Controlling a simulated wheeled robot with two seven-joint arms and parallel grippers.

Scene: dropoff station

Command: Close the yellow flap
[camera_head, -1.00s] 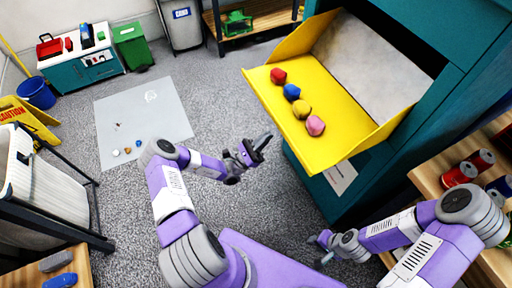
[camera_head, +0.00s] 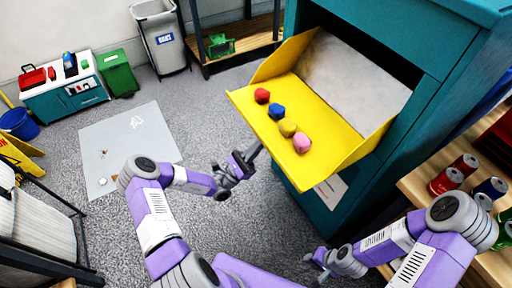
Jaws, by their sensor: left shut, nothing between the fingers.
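The yellow flap (camera_head: 272,144) hangs open on the front of the teal drop-off box (camera_head: 385,48), tilted outward. On it lie a red ball (camera_head: 262,95), a blue ball (camera_head: 277,111), a yellow ball (camera_head: 287,127) and a pink ball (camera_head: 301,142) in a row. Behind them the grey opening (camera_head: 350,78) of the box shows. My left gripper (camera_head: 249,157) is shut and empty, just left of and below the flap's lower edge, apart from it as far as I can see. My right gripper (camera_head: 313,262) is low in front of the box; its fingers are too small to read.
A wooden shelf (camera_head: 440,205) with several cans stands at the right. A grey bin (camera_head: 160,40), a green bin (camera_head: 118,72) and a teal cabinet (camera_head: 66,98) stand at the back. A grey mat (camera_head: 125,140) lies on the floor at the left.

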